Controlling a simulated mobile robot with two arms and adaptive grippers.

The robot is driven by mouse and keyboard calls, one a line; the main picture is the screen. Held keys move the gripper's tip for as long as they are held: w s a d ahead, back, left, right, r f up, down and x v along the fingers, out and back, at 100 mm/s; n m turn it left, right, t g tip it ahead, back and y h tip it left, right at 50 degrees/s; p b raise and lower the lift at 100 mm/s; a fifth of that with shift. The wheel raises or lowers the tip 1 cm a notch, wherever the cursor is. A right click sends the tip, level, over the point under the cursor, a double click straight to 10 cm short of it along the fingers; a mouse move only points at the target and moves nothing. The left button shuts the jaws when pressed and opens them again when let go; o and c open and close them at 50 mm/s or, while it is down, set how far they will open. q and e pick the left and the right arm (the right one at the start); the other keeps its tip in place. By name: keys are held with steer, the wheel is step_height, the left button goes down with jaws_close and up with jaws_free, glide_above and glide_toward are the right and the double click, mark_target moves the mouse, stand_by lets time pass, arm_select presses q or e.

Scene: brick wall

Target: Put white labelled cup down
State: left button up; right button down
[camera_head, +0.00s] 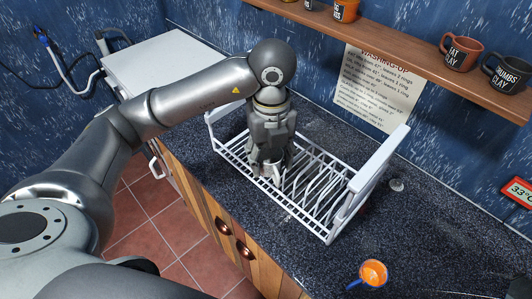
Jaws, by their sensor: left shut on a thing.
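My left gripper (268,168) points down into the white wire dish rack (367,178) on the dark speckled counter, at the rack's left part. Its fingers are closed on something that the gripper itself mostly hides. The white labelled cup does not show clearly anywhere, so its tilt and whether it touches the rack cannot be told; what the fingers hold fits that cup. My right gripper is not in view.
A wooden shelf (410,58) above holds a brown mug (461,54), a dark mug (506,74) and an orange one (345,11). The counter right of the rack is mostly clear.

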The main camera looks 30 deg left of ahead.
arm_select(q)
steer(key=shift+w+n, duration=0.1)
steer(key=shift+n, duration=0.5)
steer(key=w+a+f, duration=0.2)
steer(key=w+f, duration=0.1)
steer(key=w+a+f+p, duration=0.1)
steer(key=w+a+f, duration=0.1)
steer(key=w+a, duration=0.1)
steer(key=w+a+f, duration=0.2)
steer(key=w+f, duration=0.1)
steer(key=w, duration=0.1)
steer(key=shift+w+a+f+p, duration=0.25)
steer(key=shift+a+f+p, duration=0.05)
steer(key=shift+f+p, duration=0.1)
steer(key=shift+w+a+f, duration=0.25)
steer(key=shift+w+f, duration=0.05)
steer(key=shift+f, duration=0.1)
step_height(320, 180, down, 2)
steer(key=shift+f+p, duration=0.1)
steer(key=shift+p, duration=0.8)
steer(key=shift+w+f, duration=0.1)
steer(key=shift+f, duration=0.45)
steer(key=shift+f, duration=0.1)
